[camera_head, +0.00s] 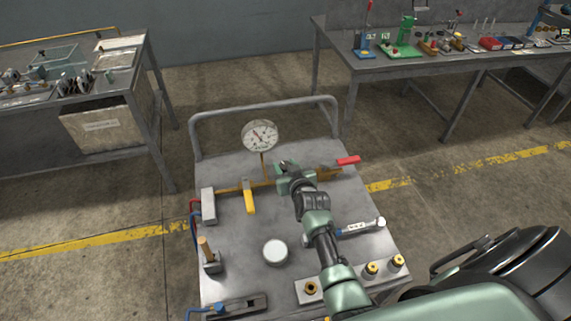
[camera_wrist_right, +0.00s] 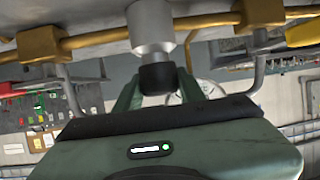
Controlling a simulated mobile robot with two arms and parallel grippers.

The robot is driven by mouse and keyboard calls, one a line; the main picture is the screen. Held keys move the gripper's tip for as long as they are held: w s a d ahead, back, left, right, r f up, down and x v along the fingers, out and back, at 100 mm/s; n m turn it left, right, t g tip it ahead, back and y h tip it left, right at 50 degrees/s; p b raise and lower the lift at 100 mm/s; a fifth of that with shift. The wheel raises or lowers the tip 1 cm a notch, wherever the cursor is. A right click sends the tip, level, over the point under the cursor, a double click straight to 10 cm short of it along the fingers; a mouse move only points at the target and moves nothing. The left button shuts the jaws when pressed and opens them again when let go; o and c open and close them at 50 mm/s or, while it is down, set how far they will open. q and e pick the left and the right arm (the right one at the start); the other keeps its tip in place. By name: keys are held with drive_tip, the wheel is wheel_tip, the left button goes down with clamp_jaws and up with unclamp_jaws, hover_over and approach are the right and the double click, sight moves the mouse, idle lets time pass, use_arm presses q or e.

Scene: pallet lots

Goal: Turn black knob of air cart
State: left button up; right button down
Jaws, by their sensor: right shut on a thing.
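The air cart (camera_head: 240,285) is a grey metal cart with a brass pipe (camera_head: 228,190) across its top and a round gauge (camera_head: 260,135) above it. My right gripper (camera_head: 285,168) reaches over the cart to the pipe and hides the knob in the head view. In the right wrist view, the black knob (camera_wrist_right: 158,78) sits on the end of a grey cylindrical body (camera_wrist_right: 152,25). The green fingers of my right gripper (camera_wrist_right: 160,92) are on both sides of the knob, shut on it. My left gripper is not in view.
A yellow lever (camera_head: 249,195) and a red lever (camera_head: 348,160) flank the gripper on the pipe. A white round cap (camera_head: 275,252), a blue-and-white tool (camera_head: 358,228) and brass fittings (camera_head: 371,268) are on the cart. Workbenches stand at the back left and right.

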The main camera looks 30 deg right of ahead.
drive_tip(key=c, duration=0.9)
unclamp_jaws()
drive_tip(key=shift+o, duration=0.2)
drive_tip(key=v, duration=0.8)
drive_tip(key=shift+b, duration=0.35)
drive_tip(key=shift+f, duration=0.1)
